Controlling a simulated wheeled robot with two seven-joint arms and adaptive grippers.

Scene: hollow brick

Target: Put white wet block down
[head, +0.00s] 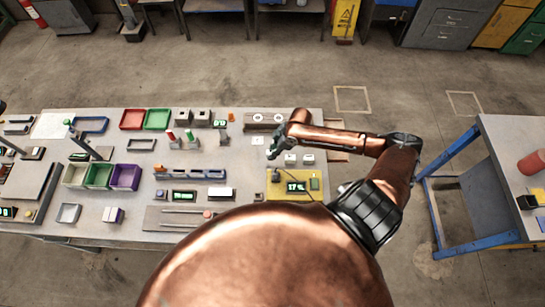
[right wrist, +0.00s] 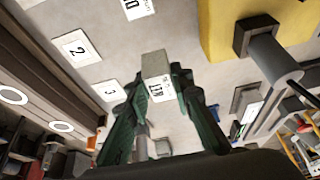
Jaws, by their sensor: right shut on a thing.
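My right gripper (head: 273,148) reaches over the right part of the long workbench (head: 228,140). In the right wrist view its green fingers (right wrist: 158,82) are shut on a small block (right wrist: 153,61), grey with a white, black-lettered label. I cannot read the label surely, nor tell whether the block touches the bench. White cards lie on the bench beyond the fingers, marked 2 (right wrist: 75,49) and 3 (right wrist: 109,90), with another lettered card (right wrist: 135,8) at the top. In the head view the block is too small to make out. My left gripper is not in view.
A yellow platform (head: 278,194) with a display stands close in front of the gripper. A brown holder (head: 264,127) with two white rings lies behind it. Red (head: 132,119) and green (head: 157,119) trays and several tools fill the bench further left.

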